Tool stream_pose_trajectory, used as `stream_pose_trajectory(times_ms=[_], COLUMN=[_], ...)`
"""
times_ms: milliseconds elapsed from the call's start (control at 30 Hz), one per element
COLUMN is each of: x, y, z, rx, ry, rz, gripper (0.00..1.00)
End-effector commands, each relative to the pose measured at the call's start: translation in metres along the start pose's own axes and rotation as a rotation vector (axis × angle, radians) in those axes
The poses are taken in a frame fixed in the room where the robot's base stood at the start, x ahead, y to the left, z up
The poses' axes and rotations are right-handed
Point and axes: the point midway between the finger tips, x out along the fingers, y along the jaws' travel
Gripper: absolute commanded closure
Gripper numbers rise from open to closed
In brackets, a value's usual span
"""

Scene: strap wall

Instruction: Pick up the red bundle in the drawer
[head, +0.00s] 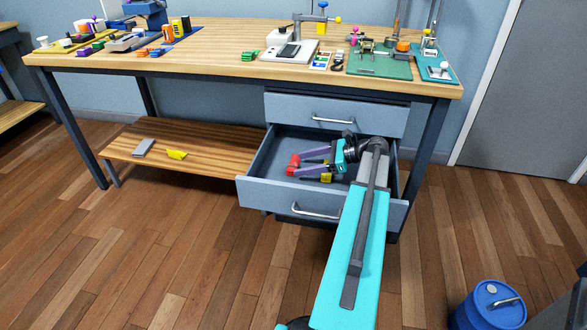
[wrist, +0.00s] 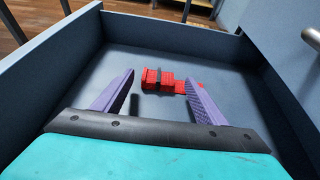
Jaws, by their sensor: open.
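The red bundle (wrist: 158,80) lies on the floor of the open drawer (wrist: 105,58), toward its far part in the wrist view. It has a dark band around it. In the head view the red bundle (head: 293,163) shows at the left inside the drawer. My gripper (wrist: 160,92) is open, with its two purple fingers apart and nothing held between them. The bundle lies between and just beyond the fingertips in the picture. Its right end is partly hidden behind the right finger. My gripper (head: 292,169) reaches into the drawer from the right in the head view.
The drawer's front panel and handle (head: 315,211) face the room. A closed drawer (head: 335,115) and the workbench top (head: 225,55) are above it. Something yellow (head: 326,178) shows near the lower finger. A lower shelf (head: 200,143) stands left of the drawer.

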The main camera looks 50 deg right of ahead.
Motion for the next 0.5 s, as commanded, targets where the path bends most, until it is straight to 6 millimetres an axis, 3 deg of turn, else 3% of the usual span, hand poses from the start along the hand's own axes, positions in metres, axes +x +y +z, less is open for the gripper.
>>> stream_pose_trajectory(times_ms=[200, 500], x=[0.026, 0.032], y=[0.002, 0.001], z=[-0.001, 0.000], rx=[0.000, 0.000], ry=[0.000, 0.000], rz=[0.002, 0.000], gripper=[0.34, 0.34])
